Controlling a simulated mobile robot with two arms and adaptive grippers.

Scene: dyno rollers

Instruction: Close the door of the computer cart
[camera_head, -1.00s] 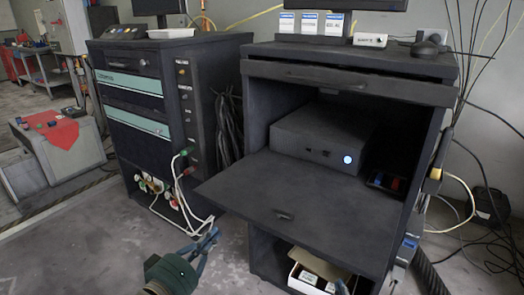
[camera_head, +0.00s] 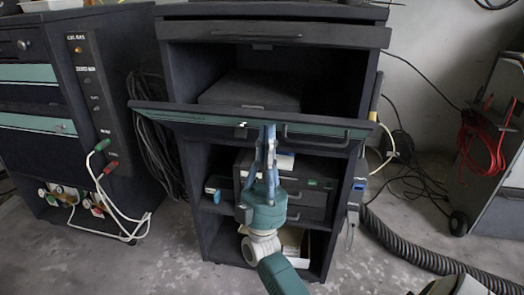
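The computer cart (camera_head: 176,130) stands in the middle of the view. Its flap door (camera_head: 200,118), dark with a teal stripe and a handle (camera_head: 318,138), is partly raised and tilted, its outer face towards me. The compartment above it is still open at the top. My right gripper (camera_head: 268,128) is in front of the door, left of the handle, pointing up. Its blue fingers are close together, with nothing seen between them. The tips overlap the door's face and seem to touch it; exact contact is hard to tell. My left gripper is not in view.
A dark computer box (camera_head: 250,92) sits inside the compartment. A second cabinet (camera_head: 30,100) with cables stands at the left. A ribbed hose (camera_head: 425,258) lies on the floor at the right. Red cables (camera_head: 482,140) hang at the far right.

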